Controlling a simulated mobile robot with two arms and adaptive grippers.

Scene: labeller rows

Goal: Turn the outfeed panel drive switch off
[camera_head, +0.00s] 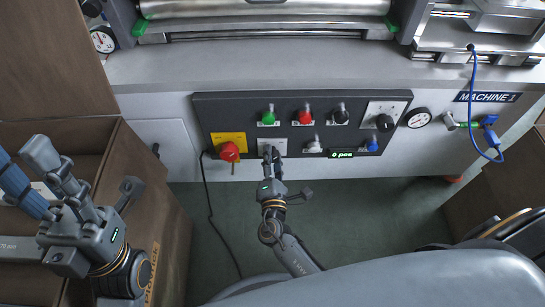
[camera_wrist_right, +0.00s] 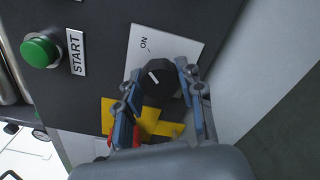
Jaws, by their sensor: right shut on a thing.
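The outfeed panel (camera_head: 325,105) is a dark board on the machine front in the head view. Its drive switch is a black rotary knob (camera_wrist_right: 155,78) on a white plate (camera_wrist_right: 168,45) marked ON in the right wrist view. The knob's white mark points roughly toward ON. My right gripper (camera_head: 271,153) is shut on the knob, with one finger on each side. In the head view, the gripper hides most of the knob. My left gripper (camera_head: 35,180) is over the open carton at the left; its finger gap is unclear.
A green button (camera_head: 268,118), a red button (camera_head: 304,117) and a black knob (camera_head: 340,116) sit above the switch. A red knob (camera_head: 230,152) on a yellow plate is left of it. A cardboard carton (camera_head: 130,190) stands at left; green floor lies below.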

